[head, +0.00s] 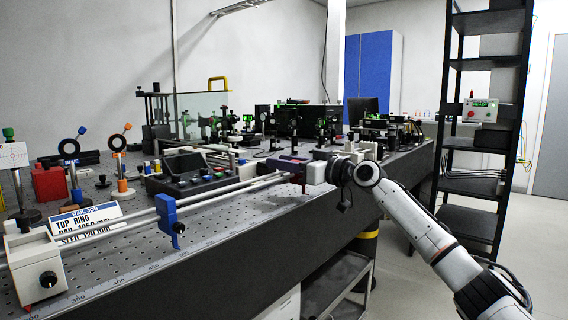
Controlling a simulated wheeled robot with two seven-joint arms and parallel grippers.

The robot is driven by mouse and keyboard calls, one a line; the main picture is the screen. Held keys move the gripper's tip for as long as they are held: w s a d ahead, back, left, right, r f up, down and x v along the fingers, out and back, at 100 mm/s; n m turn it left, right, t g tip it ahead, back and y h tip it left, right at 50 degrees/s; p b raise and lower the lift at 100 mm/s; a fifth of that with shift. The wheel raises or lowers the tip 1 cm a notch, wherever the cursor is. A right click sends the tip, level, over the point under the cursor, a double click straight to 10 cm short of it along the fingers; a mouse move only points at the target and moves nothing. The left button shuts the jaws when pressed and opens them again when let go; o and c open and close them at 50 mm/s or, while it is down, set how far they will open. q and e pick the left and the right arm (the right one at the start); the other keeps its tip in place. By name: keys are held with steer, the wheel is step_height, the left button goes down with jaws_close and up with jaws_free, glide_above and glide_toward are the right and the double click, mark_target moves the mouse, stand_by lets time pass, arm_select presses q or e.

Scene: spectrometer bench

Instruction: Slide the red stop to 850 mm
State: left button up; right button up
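Two parallel rails (225,190) run along the front of the bench from lower left to the middle. A dark red-purple block (291,161), likely the red stop, sits at the far part of the rails. My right gripper (308,174) is right at this block, its white parts beside it. The gripper's fingers and any grip are too small and hidden to tell. A blue block (170,221) with a dark knob sits nearer on the rails. A white block (35,270) with a black knob and a red pointer holds the near end. My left gripper is not in view.
A scale strip (150,268) with numbers runs along the bench's front edge; its marks near my gripper are unreadable. A white "TOP RING" card (88,222) stands behind the rails. A dark control box (188,175) and several optics stand behind. The aisle floor at right is free.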

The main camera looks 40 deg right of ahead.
steer(key=shift+s, duration=0.1)
